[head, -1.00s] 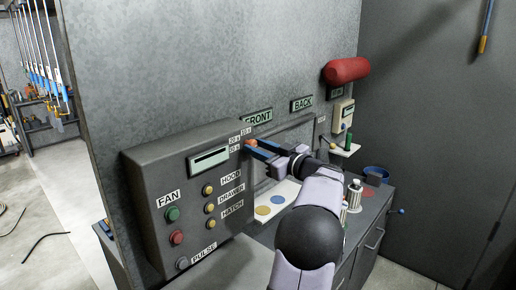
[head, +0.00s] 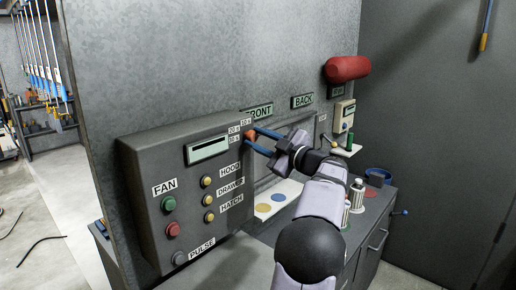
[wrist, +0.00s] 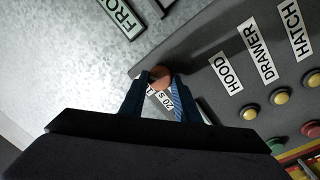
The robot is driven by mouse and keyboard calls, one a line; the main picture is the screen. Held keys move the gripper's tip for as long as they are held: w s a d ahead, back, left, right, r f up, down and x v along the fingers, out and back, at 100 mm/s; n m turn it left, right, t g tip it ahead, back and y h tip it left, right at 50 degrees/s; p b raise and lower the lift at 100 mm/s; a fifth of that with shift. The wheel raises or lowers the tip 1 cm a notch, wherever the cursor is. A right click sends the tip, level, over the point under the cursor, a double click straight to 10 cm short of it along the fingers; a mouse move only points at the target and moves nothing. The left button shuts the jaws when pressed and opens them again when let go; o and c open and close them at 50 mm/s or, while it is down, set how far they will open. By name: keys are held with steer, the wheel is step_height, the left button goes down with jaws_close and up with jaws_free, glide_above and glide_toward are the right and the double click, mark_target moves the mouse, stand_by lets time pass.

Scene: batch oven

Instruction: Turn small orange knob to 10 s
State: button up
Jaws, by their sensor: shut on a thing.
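The small orange knob (head: 250,135) sits at the upper right edge of the dark control panel (head: 150,150), beside the labels for 10 s, 20 s and a third time. My gripper (head: 254,139) reaches it from the right with its two blue fingers. In the wrist view the round orange knob (wrist: 160,77) is between the fingertips of my gripper (wrist: 160,84), which are shut on it. The 20 s label (wrist: 168,101) shows between the fingers, partly hidden. Which mark the knob points to cannot be told.
The panel also bears a display (head: 208,148), green (head: 169,203) and red (head: 172,229) buttons, and yellow buttons by HOOD, DRAWER and HATCH. Right of it are a white board (head: 277,199) with coloured discs, metal canisters (head: 357,195) and a blue bowl (head: 377,176).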

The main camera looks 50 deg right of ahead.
steer(key=n+b, duration=0.1)
steer(key=n, duration=0.1)
steer(key=n+b, duration=0.2)
steer(key=n+y+b, duration=0.1)
steer(key=n, duration=0.2)
steer(key=shift+d+f+t+b, duration=0.1)
steer(key=shift+f+t+b, duration=0.2)
steer(key=shift+b, duration=0.05)
steer(key=n+b, duration=0.2)
steer(key=n, duration=0.3)
steer(key=shift+r+y, duration=0.1)
steer(key=shift+y, duration=0.2)
steer(key=o, duration=1)
steer(key=s+b, duration=0.1)
steer(key=s, duration=0.1)
steer(key=s+b, duration=0.1)
steer(key=s, duration=0.2)
steer(key=s+b, duration=0.1)
steer(key=s, duration=0.1)
steer(key=shift+s+f, duration=0.2)
steer(key=shift+f, duration=0.15)
